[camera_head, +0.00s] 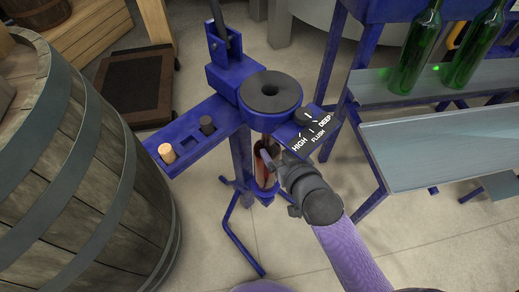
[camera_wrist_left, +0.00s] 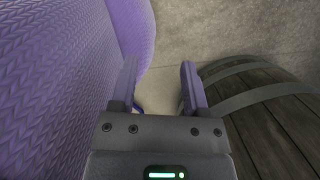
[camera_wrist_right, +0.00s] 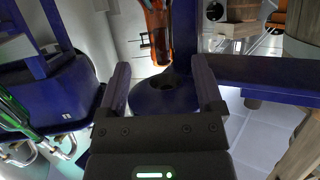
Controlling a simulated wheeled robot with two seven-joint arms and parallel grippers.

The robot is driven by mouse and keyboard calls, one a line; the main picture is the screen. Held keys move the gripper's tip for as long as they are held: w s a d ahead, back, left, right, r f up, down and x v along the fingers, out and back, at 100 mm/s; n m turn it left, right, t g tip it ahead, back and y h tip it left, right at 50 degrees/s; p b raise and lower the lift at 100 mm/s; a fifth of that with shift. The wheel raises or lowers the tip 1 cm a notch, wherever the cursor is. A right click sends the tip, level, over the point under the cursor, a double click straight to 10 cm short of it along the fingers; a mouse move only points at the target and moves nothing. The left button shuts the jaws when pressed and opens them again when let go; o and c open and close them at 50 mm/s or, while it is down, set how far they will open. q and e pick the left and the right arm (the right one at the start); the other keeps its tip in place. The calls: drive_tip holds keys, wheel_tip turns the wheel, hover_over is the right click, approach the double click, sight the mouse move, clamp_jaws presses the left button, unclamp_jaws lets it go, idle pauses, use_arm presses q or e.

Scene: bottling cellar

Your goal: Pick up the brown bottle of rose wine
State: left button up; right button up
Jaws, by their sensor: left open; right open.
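The brown bottle of rose wine (camera_head: 261,176) stands in the blue floor corker, below its round black top, and is partly hidden by the frame and my right gripper. In the right wrist view the orange-brown bottle (camera_wrist_right: 157,32) shows beyond the fingertips, roughly in line with the gap. My right gripper (camera_head: 268,158) is close to the bottle in the head view. Its jaws are open and empty in its own view (camera_wrist_right: 162,78). My left gripper (camera_wrist_left: 160,70) is open and empty in its wrist view and out of the head view.
A large barrel (camera_head: 75,170) stands at left. Green bottles (camera_head: 415,50) stand on a rack shelf (camera_head: 375,90) at right. Bare floor lies in front.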

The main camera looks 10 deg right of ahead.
sight(270, 139)
drive_tip(key=b+x, duration=0.5)
drive_tip(key=x, duration=0.2)
drive_tip(key=shift+w+a+f, duration=0.1)
drive_tip(key=shift+w+f, duration=0.1)
drive_tip(key=shift+f, duration=0.05)
drive_tip(key=shift+r, duration=0.2)
drive_tip(key=c, duration=0.9)
clamp_jaws()
use_arm(q)
drive_tip(key=f, duration=0.1)
drive_tip(key=s+f, duration=0.1)
drive_tip(key=f, duration=0.2)
drive_tip(key=shift+s+f, duration=0.4)
drive_tip(key=shift+s+r+g, duration=0.1)
drive_tip(key=shift+s+g, duration=0.2)
drive_tip(key=shift+s, duration=0.15)
drive_tip(key=shift+w, duration=0.25)
drive_tip(key=shift+w, duration=0.25)
use_arm(e)
drive_tip(key=shift+r, duration=0.1)
